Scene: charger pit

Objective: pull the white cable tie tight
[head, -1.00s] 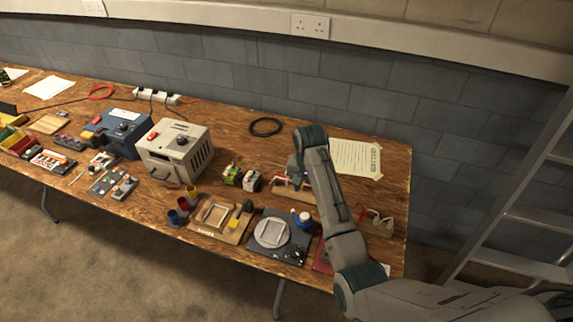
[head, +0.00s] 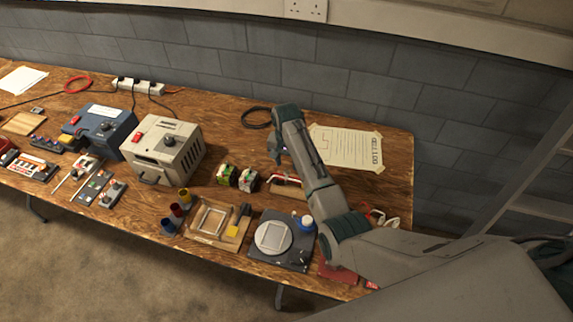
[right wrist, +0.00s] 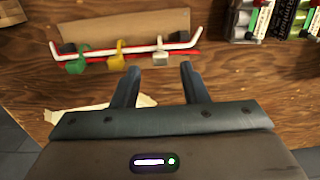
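A brown wooden board (right wrist: 130,24) carries a red and a white cable. Three ties hang along the cables: green (right wrist: 77,64), yellow (right wrist: 117,56) and the white cable tie (right wrist: 160,54). In the head view the board (head: 288,190) lies near the right half of the bench, partly hidden by my right arm. My right gripper (right wrist: 160,69) is open and empty, its fingertips apart, with the white tie just beyond the gap between them in the picture. In the head view my right gripper (head: 274,156) hangs above the bench behind the board. My left gripper is not in view.
Two small blocks (head: 237,178) stand left of the board. A black cable coil (head: 257,117) and a paper sheet (head: 348,147) lie behind. A round plate on a dark base (head: 274,237) and a wooden tray (head: 218,240) are in front. A grey box (head: 163,150) stands farther left.

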